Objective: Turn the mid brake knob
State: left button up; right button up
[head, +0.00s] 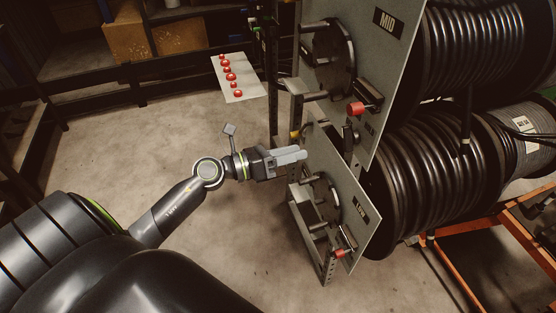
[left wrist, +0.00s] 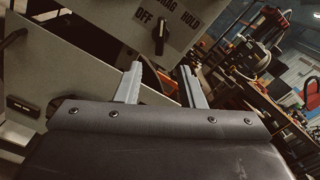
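The mid brake knob (left wrist: 160,40) is a black pointer knob on a grey panel marked OFF, DRAG and HOLD, at the top of the left wrist view. In the head view a small black knob (head: 348,137) sits at the lower part of the MID panel (head: 370,65). My left gripper (head: 302,154) is to the left of and a little below that knob, apart from it. In the left wrist view its two fingers (left wrist: 160,82) stand apart with nothing between them, below the knob. My right gripper is not in view.
A red-ended crank handle (head: 356,108) sticks out above the knob. The LOW panel (head: 350,205) is below, with another red handle (head: 340,253). Black hose reels (head: 450,150) stand to the right. A white sheet with several red pieces (head: 241,91) lies behind. Floor left of the rack is clear.

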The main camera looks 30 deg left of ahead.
pick_arm(q)
jog(key=shift+b+v, duration=0.45)
jog(key=shift+v, duration=1.15)
